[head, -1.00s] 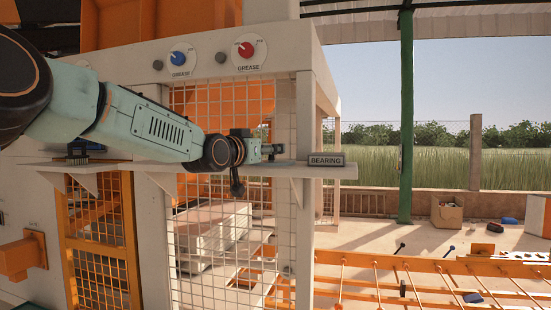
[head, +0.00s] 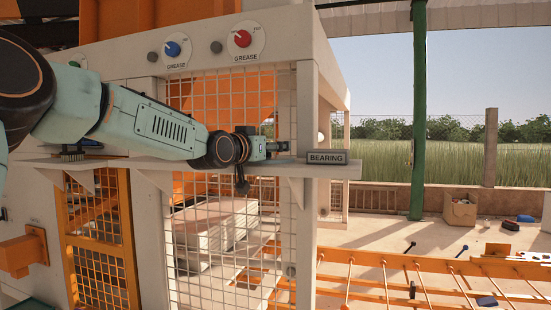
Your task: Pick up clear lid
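I do not make out a clear lid in the head view. My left gripper (head: 278,147) is at the end of the arm coming in from the left, just above the right part of the white shelf (head: 170,165), left of the BEARING sign (head: 326,158). It is small and seen side-on, so I cannot tell whether its fingers are open or shut, or whether anything is between them. My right gripper is not in view.
A white machine with a wire mesh (head: 220,240) stands close behind the shelf. A blue dial (head: 172,49) and a red dial (head: 242,39) are above. An orange rail frame (head: 430,268) and a cardboard box (head: 460,210) are on the floor at right.

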